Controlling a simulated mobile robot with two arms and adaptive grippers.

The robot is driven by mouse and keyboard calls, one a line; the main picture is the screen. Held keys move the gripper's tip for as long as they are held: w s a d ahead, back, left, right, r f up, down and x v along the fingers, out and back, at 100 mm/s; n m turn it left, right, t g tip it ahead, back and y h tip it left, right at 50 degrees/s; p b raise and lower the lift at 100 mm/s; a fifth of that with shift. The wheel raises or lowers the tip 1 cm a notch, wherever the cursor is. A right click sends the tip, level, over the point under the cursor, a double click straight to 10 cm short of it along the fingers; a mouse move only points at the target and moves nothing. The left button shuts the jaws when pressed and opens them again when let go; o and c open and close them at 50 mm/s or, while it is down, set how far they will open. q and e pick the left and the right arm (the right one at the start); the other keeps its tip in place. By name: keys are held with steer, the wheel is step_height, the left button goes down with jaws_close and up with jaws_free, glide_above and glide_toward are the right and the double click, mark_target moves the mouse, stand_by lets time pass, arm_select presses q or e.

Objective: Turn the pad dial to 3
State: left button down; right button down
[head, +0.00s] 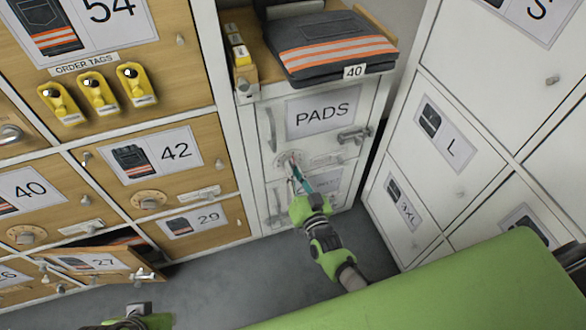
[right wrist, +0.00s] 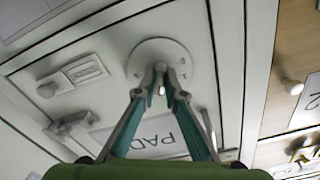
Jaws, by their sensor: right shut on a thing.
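The pad dial (head: 282,160) is a round pale plate with a small knob, on the white cabinet front below the PADS label (head: 321,113). It shows closer in the right wrist view (right wrist: 142,56), with small marks around its rim that are too small to read. My right gripper (head: 294,168) reaches up to it from below. Its teal fingers are shut on the dial's knob (right wrist: 160,67), which they partly hide. Which number the dial points at cannot be told. Part of my left arm shows at the bottom left edge of the head view, with its fingers not clearly seen.
The PADS door has a lever handle (head: 354,135) right of the dial. Folded grey workwear (head: 332,50) with orange stripes lies on top. Wooden lockers stand at left, with the 27 door (head: 95,264) ajar. White lockers (head: 440,150) stand at right. Grey floor lies between.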

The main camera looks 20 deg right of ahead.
steer(key=shift+n, duration=0.3)
stand_by(0.4)
steer(key=c, duration=2.1)
jaws_free()
steer(key=s, duration=1.2)
steer(key=shift+d, duration=0.2)
